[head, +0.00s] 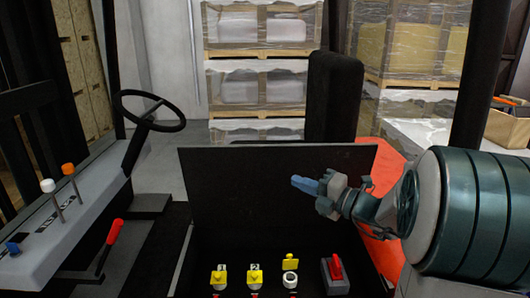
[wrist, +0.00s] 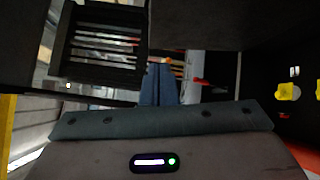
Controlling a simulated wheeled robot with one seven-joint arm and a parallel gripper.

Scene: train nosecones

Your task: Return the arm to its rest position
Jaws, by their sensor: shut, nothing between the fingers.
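My gripper (head: 303,184) is in the right half of the head view, in front of an upright black panel (head: 230,180) and above the row of controls. Its blue fingers lie together and point left, with nothing held. In the wrist view the closed blue fingers (wrist: 158,84) show at the middle. My arm (head: 470,210) reaches in from the right edge. The fingers look apart from the controls below; whether they touch the panel cannot be told.
Below are yellow-topped controls (head: 254,275) and a red switch (head: 336,268). At left are a steering wheel (head: 149,111), a lever console (head: 50,225) and a red-handled lever (head: 112,236). A black seat back (head: 334,97) stands behind the panel, wrapped pallets (head: 262,88) farther back.

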